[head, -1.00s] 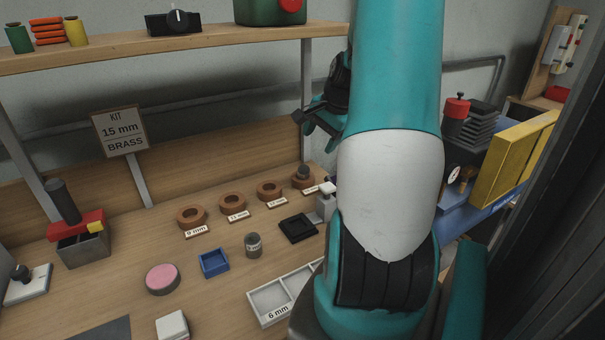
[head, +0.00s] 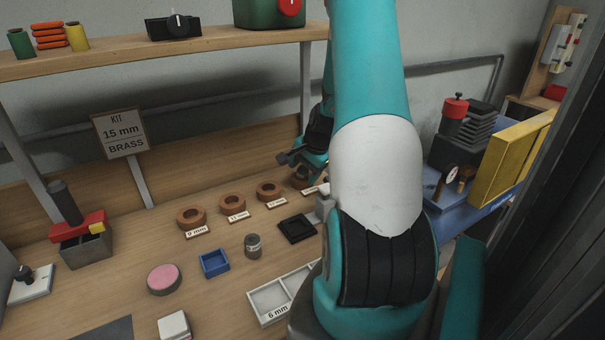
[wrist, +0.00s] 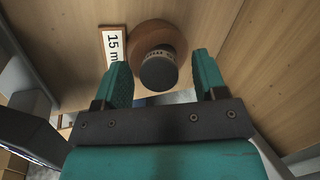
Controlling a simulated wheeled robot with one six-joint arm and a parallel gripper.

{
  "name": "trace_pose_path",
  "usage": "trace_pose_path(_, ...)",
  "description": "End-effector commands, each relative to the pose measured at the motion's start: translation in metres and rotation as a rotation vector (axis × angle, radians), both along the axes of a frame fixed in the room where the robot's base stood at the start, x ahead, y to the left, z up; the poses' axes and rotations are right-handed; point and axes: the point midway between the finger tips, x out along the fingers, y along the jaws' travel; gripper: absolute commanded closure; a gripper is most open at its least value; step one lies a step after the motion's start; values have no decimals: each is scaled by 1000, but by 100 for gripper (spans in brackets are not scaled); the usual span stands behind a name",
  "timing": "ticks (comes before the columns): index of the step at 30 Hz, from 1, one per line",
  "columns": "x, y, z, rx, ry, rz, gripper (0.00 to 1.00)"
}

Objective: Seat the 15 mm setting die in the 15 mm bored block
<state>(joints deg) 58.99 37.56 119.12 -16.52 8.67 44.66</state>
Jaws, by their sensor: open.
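The 15 mm bored block is a brown ring (wrist: 150,35) beside its white "15 m…" label (wrist: 112,45) in the wrist view. The setting die, a dark grey cylinder with a marked collar (wrist: 158,72), stands at the block's bore. How deep it sits in the bore is hidden. My gripper (wrist: 161,64) is open, its teal fingers on either side of the die with gaps visible. In the head view my gripper (head: 300,162) is over the rightmost block (head: 298,183) and partly covers block and die.
Three other bored blocks (head: 270,191) with labels stand in a row to the left. A black square tray (head: 297,241), a grey cylinder (head: 253,255), a blue tray (head: 227,263) and a white divided tray (head: 256,312) lie in front. A shelf (head: 120,62) runs above.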

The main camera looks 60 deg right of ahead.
Motion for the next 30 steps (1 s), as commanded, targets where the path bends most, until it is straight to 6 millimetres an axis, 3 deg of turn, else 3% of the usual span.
trace_pose_path(3,0,0,0,0,0,0,35)
trace_pose_path(12,0,0,1,-1,-1,0,100)
trace_pose_path(22,0,0,5,-1,-1,0,100)
trace_pose_path(30,0,-1,34,-5,-3,0,100)
